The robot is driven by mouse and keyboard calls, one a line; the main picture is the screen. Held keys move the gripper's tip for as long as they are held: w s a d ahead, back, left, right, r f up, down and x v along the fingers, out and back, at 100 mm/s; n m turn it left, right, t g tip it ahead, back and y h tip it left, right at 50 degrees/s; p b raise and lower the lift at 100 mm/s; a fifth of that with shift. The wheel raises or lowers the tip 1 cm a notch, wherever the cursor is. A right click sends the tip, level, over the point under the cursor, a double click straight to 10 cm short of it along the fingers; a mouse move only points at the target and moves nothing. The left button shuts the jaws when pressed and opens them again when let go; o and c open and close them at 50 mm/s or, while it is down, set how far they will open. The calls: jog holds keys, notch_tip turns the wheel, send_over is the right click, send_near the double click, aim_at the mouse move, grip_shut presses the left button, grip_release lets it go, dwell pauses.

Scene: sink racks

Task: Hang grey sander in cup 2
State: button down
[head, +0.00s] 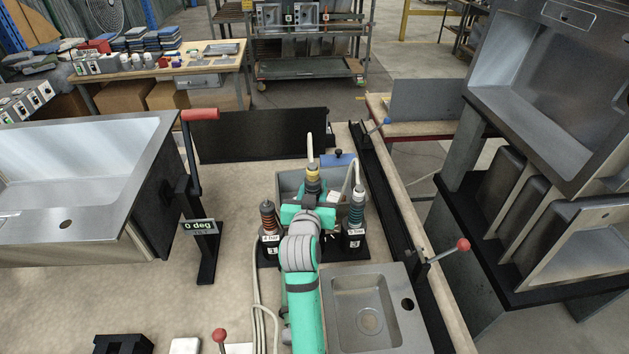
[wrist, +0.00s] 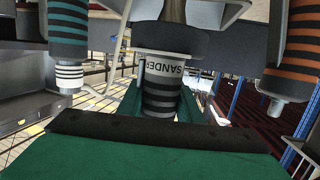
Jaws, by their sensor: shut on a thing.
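My gripper (head: 308,214) is shut on the grey sander (head: 313,186), which stands roughly upright with a yellow fitting and pale hose on top. In the wrist view its grey-banded body (wrist: 161,95) with a "SANDER" label sits between my green fingers, under a dark round collar (wrist: 170,40). The tool rack (head: 268,253) has an orange-ringed tool (head: 268,219) at the left by label 1 and a teal-ringed tool (head: 356,213) at the right by label 3. My arm hides the middle, so cup 2 and the sander's seating there cannot be seen.
A grey bin (head: 290,185) stands just behind the rack. A small sink (head: 367,312) lies in front at the right, and a large sink (head: 75,200) is at the left. A red-knobbed lever (head: 462,245) rises from the right rail. Hoses (head: 256,310) run along the table left of my arm.

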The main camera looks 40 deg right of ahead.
jog(key=shift+f, duration=3.6)
jog(key=shift+f, duration=0.55)
jog(key=c, duration=1.2)
grip_release()
jog(key=shift+s+f, duration=0.1)
jog(key=shift+f, duration=0.05)
jog(key=v, duration=1)
jog(key=shift+s+a+r, duration=0.25)
